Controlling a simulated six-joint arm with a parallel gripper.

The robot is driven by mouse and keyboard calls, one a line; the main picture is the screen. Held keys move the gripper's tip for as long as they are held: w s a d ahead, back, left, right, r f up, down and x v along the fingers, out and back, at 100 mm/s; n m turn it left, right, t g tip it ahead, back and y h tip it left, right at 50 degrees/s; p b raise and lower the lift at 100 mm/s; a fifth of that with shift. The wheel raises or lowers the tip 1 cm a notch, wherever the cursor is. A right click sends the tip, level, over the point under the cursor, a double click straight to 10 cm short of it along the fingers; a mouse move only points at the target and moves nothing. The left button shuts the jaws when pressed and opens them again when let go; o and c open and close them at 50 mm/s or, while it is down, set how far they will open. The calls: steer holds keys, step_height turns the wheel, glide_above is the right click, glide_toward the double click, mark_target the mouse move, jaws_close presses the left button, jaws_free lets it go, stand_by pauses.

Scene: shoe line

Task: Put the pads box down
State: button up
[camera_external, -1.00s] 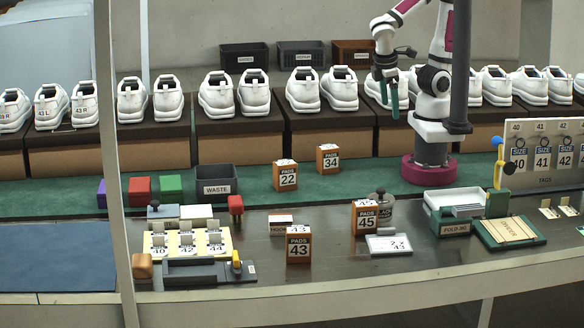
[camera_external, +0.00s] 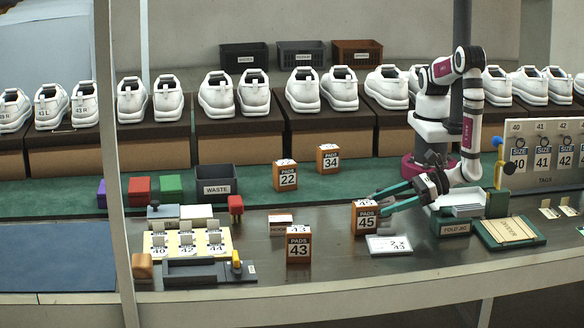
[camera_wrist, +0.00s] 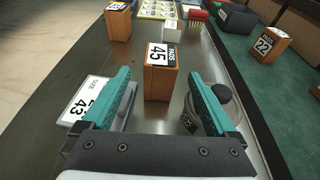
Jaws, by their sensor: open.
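The orange pads box marked 45 (camera_external: 364,220) stands upright on the grey counter. My gripper (camera_external: 381,203) is low over the counter, reaching in from the right, open and empty. In the wrist view its teal fingers (camera_wrist: 158,82) are spread wide, and the 45 box (camera_wrist: 158,80) stands ahead, in line with the gap between them. Other pads boxes stand apart: 43 (camera_external: 298,246), 22 (camera_external: 285,176) and 34 (camera_external: 328,159).
A white size card (camera_external: 388,246) lies just in front of the 45 box. A dark-capped bottle (camera_wrist: 222,94) is close by the right finger in the wrist view. A white tray (camera_external: 455,201) and green-framed board (camera_external: 510,232) are at right. Bare counter lies between boxes 43 and 45.

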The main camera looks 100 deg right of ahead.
mark_target(366, 204)
steer(key=x, duration=0.6)
jaws_close()
steer(key=shift+r, duration=0.55)
step_height(366, 204, up, 3)
steer(key=shift+r, duration=0.2)
steer(key=w+d+r+m+h, duration=0.2)
steer(key=w+d+r, duration=0.4)
steer(key=d+r, duration=0.4)
steer(key=w+d+r+m+h, duration=0.15)
steer(key=w+d+r, duration=0.35)
steer(key=d+r, duration=1.65)
steer(key=r, duration=0.2)
steer(key=w+a+f+n, duration=0.1)
steer(key=w+a+f, duration=0.2)
steer(key=a+f, duration=1.25)
steer(key=s+a+f+y, duration=0.1)
steer(key=s+a+f, duration=0.1)
steer(key=a+f, duration=0.4)
steer(key=s+a+f+n+y, duration=0.1)
steer(key=s+a+f, duration=0.2)
steer(key=a+f, duration=0.3)
steer(key=s+a+f+n+y, duration=0.1)
steer(key=s+a+f, duration=0.2)
steer(key=a+f, duration=0.3)
steer(key=shift+s+a+f+n+y, duration=0.1)
steer(key=shift+a+f+n+y, duration=0.1)
steer(key=shift+f, duration=0.85)
steer(key=shift+a+f+n+y, duration=0.1)
steer(key=shift+a+f, duration=0.1)
steer(key=shift+f, duration=0.8)
